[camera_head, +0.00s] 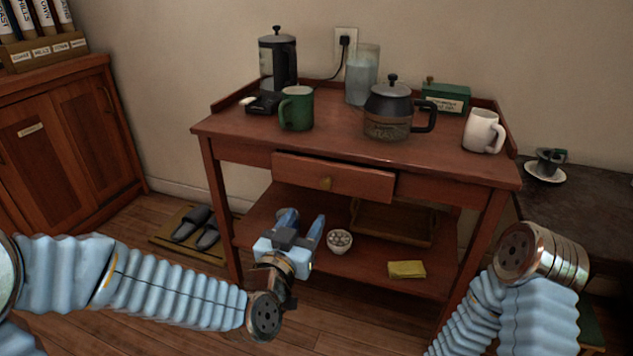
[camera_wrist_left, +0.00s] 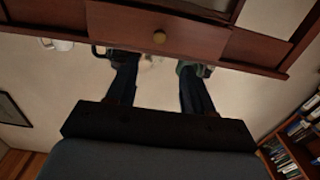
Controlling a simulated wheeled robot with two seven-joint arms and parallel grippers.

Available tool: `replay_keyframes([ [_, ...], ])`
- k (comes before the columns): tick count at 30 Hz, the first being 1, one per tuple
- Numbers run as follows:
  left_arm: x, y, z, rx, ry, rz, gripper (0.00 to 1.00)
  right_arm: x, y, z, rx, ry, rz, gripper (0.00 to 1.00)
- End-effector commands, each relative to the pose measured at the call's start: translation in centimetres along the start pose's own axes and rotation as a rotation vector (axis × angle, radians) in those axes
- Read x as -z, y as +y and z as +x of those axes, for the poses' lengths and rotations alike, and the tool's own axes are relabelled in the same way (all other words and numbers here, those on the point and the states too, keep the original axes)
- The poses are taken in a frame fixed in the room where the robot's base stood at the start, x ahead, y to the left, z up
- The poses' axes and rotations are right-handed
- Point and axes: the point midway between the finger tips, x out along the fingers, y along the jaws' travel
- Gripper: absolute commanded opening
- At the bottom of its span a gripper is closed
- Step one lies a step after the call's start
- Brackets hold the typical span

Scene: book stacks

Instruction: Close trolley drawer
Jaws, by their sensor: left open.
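The wooden trolley (camera_head: 440,160) stands against the wall.
On the trolley top stand a green mug (camera_head: 296,108), a glass teapot (camera_head: 388,112), a white mug (camera_head: 483,131) and a coffee press (camera_head: 278,62). The lower shelf holds a small bowl (camera_head: 339,241), a tray (camera_head: 395,222) and a yellow cloth (camera_head: 406,269). Slippers (camera_head: 190,224) lie left.

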Motion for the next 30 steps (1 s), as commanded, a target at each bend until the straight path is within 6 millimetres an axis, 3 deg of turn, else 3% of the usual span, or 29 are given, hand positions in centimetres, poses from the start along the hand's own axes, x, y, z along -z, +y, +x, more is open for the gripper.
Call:
replay_keyframes([
  [9, 0.0, 0.0, 7.4, 0.001, -0.001, 0.0, 0.52, 0.1, -0.2, -0.8, -0.001, 0.003, 0.0, 0.43],
  [15, 0.1, 0.0, 10.6, 0.0, 0.0, 0.001, 0.52, 0.1, -0.4, -1.1, 0.0, 0.002, -0.001, 0.43],
  [21, 0.0, 0.0, 11.8, 0.0, 0.0, 0.003, 0.52, 0.0, -0.5, -1.1, 0.0, 0.001, -0.002, 0.43],
  [28, 0.0, 0.0, 11.9, 0.0, 0.0, 0.003, 0.52, 0.0, -0.5, -1.1, 0.0, 0.001, -0.002, 0.43],
  [30, 0.0, 0.0, 11.9, 0.0, 0.0, 0.003, 0.43, 0.0, -0.5, -1.1, 0.0, 0.001, -0.002, 0.43],
])
